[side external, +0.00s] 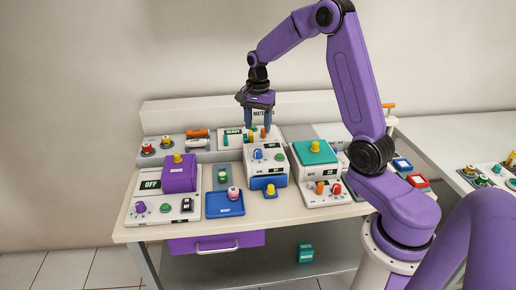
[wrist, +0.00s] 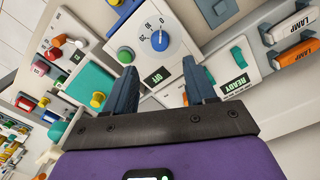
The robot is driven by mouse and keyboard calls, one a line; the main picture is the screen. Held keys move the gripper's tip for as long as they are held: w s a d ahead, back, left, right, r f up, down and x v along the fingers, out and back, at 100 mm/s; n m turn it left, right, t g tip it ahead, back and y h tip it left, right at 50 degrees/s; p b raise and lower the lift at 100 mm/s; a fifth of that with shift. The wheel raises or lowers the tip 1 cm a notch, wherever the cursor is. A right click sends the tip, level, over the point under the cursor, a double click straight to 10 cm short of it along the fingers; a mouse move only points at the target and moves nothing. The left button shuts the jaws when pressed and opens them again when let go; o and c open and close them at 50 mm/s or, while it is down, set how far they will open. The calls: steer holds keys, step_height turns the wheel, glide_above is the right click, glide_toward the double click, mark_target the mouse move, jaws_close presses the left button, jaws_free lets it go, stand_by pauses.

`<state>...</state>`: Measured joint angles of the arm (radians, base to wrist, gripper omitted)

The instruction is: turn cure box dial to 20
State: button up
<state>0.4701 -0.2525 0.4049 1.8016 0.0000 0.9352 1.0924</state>
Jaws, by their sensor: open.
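No label reading "cure box" is legible. A white box (side external: 266,165) with a blue dial (side external: 258,154) and an OFF display stands mid-table in the side view. In the wrist view the blue dial (wrist: 159,41) sits on a white face with a numbered scale, beside a green button (wrist: 126,55) and the OFF display (wrist: 157,74). The exact dial setting is too small to read. My gripper (side external: 255,126) is open and empty, above and behind the box, fingers pointing down. In the wrist view the dial lies beyond the gap between the fingertips (wrist: 160,67), apart from them.
A box with a purple lid (side external: 179,173) and purple knob stands left; a box with a teal lid (side external: 315,152) stands close right. A blue tray (side external: 225,205) lies in front. A READY panel (side external: 233,139) and several knobs stand behind. A purple drawer (side external: 217,243) hangs below.

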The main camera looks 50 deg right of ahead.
mark_target(258, 150)
step_height(258, 150, down, 10)
steer(key=shift+r, duration=0.2)
jaws_close()
